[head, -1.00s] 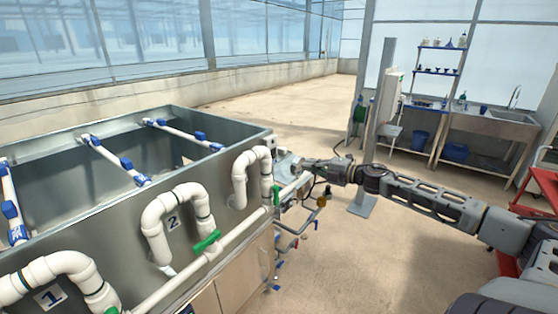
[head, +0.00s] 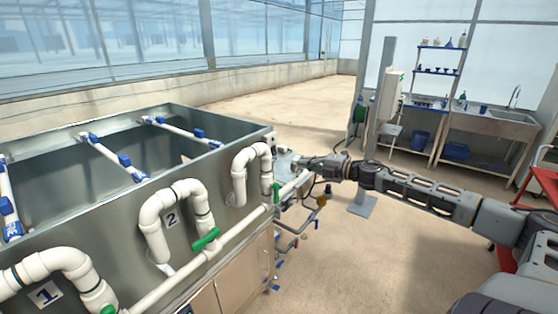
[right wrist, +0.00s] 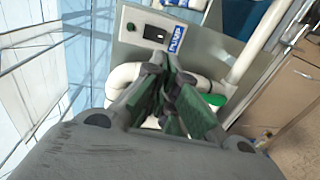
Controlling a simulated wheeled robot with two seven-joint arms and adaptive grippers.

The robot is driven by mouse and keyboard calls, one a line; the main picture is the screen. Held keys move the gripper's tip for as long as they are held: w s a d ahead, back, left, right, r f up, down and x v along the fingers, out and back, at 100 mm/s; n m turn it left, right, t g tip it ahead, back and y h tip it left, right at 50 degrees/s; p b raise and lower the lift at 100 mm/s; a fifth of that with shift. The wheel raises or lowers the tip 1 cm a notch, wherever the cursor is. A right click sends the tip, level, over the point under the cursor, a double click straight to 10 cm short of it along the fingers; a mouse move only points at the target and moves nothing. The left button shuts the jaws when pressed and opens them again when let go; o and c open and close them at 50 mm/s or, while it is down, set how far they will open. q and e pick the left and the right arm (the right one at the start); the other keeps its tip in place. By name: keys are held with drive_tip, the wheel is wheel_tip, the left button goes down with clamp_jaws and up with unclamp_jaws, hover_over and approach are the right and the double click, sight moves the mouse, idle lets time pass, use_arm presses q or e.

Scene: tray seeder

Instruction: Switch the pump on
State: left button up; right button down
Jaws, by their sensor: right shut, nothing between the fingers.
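In the right wrist view, a light grey control panel (right wrist: 130,48) carries a dark rectangular switch plate (right wrist: 153,33), a small green round light or button (right wrist: 130,27) and a blue-and-white label (right wrist: 178,38) that seems to read PUMP. My right gripper (right wrist: 166,66) is shut and empty. Its fingertips are just below the switch plate in that view; I cannot tell whether they touch the panel. In the head view, my right gripper (head: 299,161) is at the tank's right end, beside the panel, which is mostly hidden there. My left gripper is not in view.
A grey metal tank (head: 90,225) with white pipes (head: 245,232) and green valve handles (head: 207,239) fills the left. Smaller pipes and valves (head: 293,243) hang below the gripper. A sink bench (head: 490,123) stands at the back right.

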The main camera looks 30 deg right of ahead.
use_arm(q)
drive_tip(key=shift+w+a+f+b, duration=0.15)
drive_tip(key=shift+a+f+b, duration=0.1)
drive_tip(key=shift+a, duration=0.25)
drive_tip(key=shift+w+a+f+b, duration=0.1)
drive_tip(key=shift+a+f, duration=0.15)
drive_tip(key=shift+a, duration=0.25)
use_arm(e)
drive_tip(key=shift+w+a, duration=0.2)
drive_tip(key=shift+w, duration=0.4)
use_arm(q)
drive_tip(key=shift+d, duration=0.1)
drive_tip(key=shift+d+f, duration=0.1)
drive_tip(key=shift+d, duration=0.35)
use_arm(e)
drive_tip(key=shift+w+a+f, duration=0.1)
drive_tip(key=shift+w, duration=0.15)
drive_tip(key=shift+w+a, duration=0.1)
drive_tip(key=shift+w, duration=0.1)
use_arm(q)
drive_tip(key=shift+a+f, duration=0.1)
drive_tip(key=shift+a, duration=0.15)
use_arm(e)
drive_tip(key=shift+w, duration=0.1)
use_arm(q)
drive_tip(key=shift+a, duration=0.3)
use_arm(e)
drive_tip(key=shift+w+a, duration=0.1)
drive_tip(key=shift+w, duration=0.1)
